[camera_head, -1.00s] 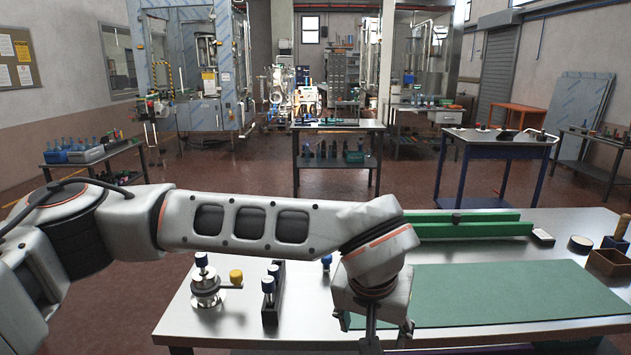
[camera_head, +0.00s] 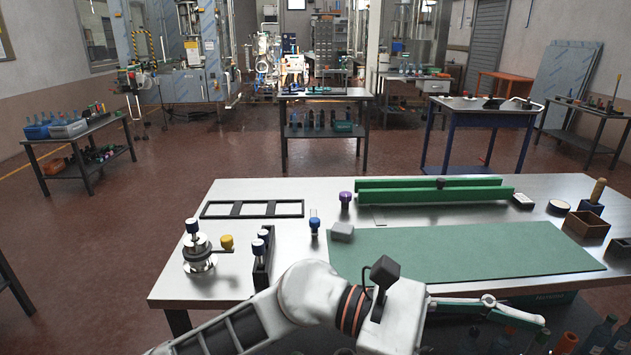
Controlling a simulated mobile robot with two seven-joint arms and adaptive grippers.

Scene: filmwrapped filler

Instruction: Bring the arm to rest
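My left arm (camera_head: 315,290) enters from the bottom left and crosses low in front of the workbench (camera_head: 215,220). Its wrist and dark camera-like block (camera_head: 385,270) cover part of the bench's front edge and green mat. My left gripper (camera_head: 535,318) points right, at or just in front of the bench's front edge. It shows side-on, so I cannot tell whether its fingers are open or shut. I see nothing clearly held in it. My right arm and gripper are not in view.
The bench holds a metal fixture (camera_head: 198,257), a black holder (camera_head: 262,270), a black frame (camera_head: 252,209), a small grey block (camera_head: 342,232), a green rail (camera_head: 435,195) and a green mat (camera_head: 520,250). Bottles (camera_head: 598,335) stand below at right. Open floor (camera_head: 90,240) lies left.

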